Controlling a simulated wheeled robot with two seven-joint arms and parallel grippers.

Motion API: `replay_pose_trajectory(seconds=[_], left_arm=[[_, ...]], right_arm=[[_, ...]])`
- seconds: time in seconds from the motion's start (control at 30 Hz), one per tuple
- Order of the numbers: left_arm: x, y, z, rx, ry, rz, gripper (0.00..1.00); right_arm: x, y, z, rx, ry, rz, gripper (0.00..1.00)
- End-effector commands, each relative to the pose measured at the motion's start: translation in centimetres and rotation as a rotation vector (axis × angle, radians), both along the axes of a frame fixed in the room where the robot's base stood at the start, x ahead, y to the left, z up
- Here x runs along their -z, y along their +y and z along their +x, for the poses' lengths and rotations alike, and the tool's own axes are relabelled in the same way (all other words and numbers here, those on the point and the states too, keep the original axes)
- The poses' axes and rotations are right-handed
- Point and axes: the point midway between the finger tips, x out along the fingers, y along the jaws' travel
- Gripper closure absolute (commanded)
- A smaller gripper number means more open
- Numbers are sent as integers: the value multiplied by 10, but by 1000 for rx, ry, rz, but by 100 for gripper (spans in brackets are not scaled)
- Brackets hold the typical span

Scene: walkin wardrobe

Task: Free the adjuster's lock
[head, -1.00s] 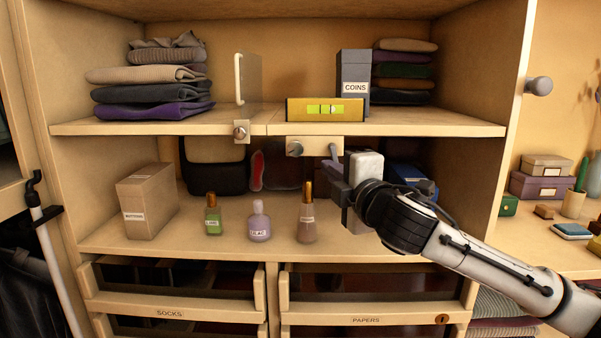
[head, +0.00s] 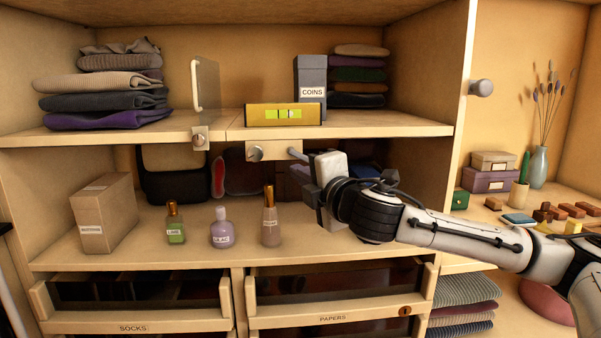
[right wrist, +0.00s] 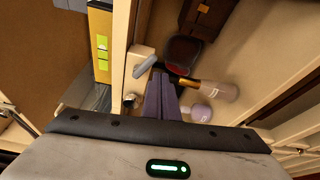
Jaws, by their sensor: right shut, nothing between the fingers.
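A wooden adjuster block (head: 280,151) hangs under the front edge of the upper shelf, with a round metal knob (head: 254,153) at its left and a grey lock lever (head: 297,154) at its right. The lever slants down to the right. In the right wrist view the lever (right wrist: 145,66) and knob (right wrist: 131,99) show beside the fingers. My right gripper (head: 308,175) is shut and empty, close to the lever's free end; I cannot tell if they touch. Its dark fingers show in the wrist view (right wrist: 161,90). A yellow level (head: 284,114) with a green vial sits on the shelf above. My left gripper is not in view.
A lime bottle (head: 175,224), a lilac bottle (head: 221,230) and a tan bottle (head: 270,228) stand on the lower shelf, left of my right gripper. A carton (head: 104,213) is further left. A COINS box (head: 310,85) stands above. Drawers lie below.

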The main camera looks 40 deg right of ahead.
Motion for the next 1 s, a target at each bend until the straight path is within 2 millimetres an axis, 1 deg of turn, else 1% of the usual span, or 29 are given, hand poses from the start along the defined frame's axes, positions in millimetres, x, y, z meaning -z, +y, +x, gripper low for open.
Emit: replay_pose_trajectory(seconds=[0.03, 0.17, 0.2, 0.4, 0.5, 0.57, 0.7, 1.0], left_arm=[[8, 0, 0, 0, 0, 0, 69], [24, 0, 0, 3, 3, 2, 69], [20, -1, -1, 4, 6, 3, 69], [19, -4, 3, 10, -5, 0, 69], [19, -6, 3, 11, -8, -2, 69], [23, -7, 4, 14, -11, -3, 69], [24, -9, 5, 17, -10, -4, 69], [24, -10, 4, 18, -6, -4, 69]], right_arm=[[13, 3, 1, -2, 3, 2, 100], [38, 10, 3, 3, 2, 3, 100], [25, 14, -9, 2, -3, -6, 100], [11, 34, -48, 3, -2, -7, 100], [6, 42, -63, 3, -1, -6, 100], [5, 45, -70, 5, -3, -2, 100], [0, 50, -80, 5, -2, -1, 100], [-2, 52, -82, 5, 1, -1, 100]])
